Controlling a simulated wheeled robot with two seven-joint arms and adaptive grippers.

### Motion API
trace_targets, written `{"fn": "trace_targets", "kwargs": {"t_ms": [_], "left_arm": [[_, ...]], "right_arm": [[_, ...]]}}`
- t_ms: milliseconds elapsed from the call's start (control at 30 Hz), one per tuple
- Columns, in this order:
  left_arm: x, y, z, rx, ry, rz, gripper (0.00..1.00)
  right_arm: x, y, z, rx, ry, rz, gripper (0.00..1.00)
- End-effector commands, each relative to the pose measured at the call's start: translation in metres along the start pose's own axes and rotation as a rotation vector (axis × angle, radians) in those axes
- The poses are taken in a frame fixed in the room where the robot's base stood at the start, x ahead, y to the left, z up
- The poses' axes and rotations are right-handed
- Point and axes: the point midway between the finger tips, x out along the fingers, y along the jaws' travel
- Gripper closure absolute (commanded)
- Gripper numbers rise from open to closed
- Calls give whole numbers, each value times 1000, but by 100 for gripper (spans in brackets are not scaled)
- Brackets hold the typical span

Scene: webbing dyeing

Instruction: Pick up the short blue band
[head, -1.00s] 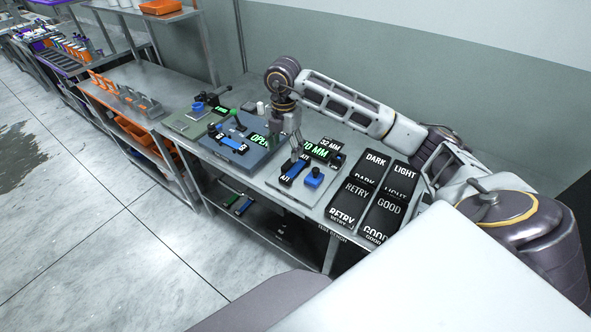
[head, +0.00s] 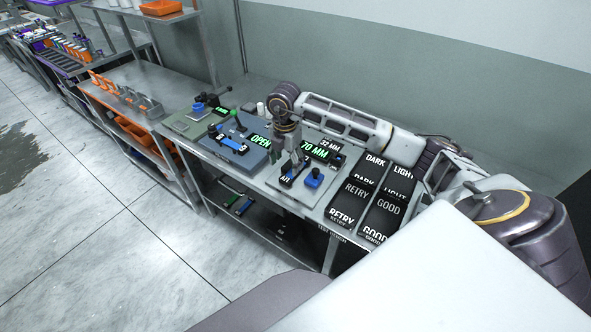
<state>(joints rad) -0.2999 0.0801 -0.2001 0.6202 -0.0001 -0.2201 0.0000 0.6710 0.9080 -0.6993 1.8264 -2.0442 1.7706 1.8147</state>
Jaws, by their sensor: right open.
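A short blue band with a black, white-lettered end (head: 287,181) lies on the light grey plate (head: 311,198) of the 70 MM gauge; it is partly covered by my gripper. My right gripper (head: 291,163) is open, pointing down just over this band. I cannot tell whether its fingers touch the band or stand around it. A second blue band with black ends (head: 231,145) lies on the blue-grey fixture beside the OPEN display. My left gripper is out of view.
A blue knob (head: 314,178) stands close to the band's right. Black trays marked DARK, LIGHT, RETRY and GOOD (head: 388,207) lie to the right. The 70 MM display (head: 316,150) is behind.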

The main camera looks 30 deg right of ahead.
Motion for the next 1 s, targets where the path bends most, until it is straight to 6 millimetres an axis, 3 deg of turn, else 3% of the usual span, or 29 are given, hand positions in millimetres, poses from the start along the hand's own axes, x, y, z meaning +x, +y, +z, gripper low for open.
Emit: {"fn": "trace_targets", "kwargs": {"t_ms": [200,733,1000], "left_arm": [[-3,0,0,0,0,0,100],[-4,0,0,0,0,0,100],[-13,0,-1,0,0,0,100]], "right_arm": [[22,0,-1,0,1,-1,34],[29,1,-1,0,2,0,34],[53,4,-2,0,3,-2,34]]}}
